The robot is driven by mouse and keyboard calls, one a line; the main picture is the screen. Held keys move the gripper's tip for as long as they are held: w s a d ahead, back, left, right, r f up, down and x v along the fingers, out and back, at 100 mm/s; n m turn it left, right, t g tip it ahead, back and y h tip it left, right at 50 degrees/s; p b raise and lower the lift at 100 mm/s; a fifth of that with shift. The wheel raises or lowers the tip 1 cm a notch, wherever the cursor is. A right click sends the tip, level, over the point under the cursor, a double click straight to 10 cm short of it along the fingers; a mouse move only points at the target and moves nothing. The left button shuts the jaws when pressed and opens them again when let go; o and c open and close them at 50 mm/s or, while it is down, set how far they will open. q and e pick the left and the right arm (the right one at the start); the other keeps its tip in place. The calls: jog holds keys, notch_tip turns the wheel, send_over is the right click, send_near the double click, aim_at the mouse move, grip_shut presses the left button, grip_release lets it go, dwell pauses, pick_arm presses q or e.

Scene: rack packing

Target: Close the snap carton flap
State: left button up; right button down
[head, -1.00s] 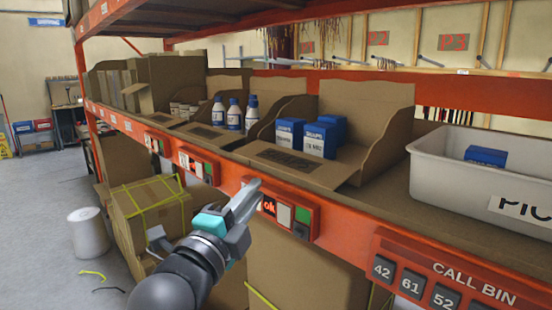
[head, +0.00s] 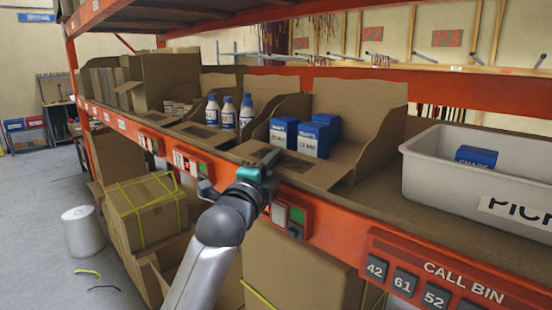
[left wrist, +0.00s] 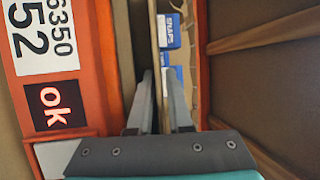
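The snap carton (head: 355,105) is an open brown box on the shelf, its tall back panel up. It holds several blue and white snap boxes (head: 318,135), which also show in the left wrist view (left wrist: 171,29). Its front flap (head: 305,175) lies folded outward over the orange shelf beam, with a dark printed panel. My left gripper (head: 268,158) is at the flap's left front part and hides some of it. In the left wrist view its two fingers (left wrist: 158,95) stand close together with a thin brown cardboard edge between them; whether they grip it is unclear. My right gripper is out of view.
A carton of white bottles (head: 229,112) stands left of the snap carton. A white bin (head: 425,175) stands on the right. Button panels and a call bin sign (head: 440,270) line the orange beam. Brown boxes (head: 145,210) are below.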

pick_arm(q)
jog(key=shift+w+d, duration=0.15)
jog(key=shift+w, duration=0.15)
grip_shut()
dwell(1.4)
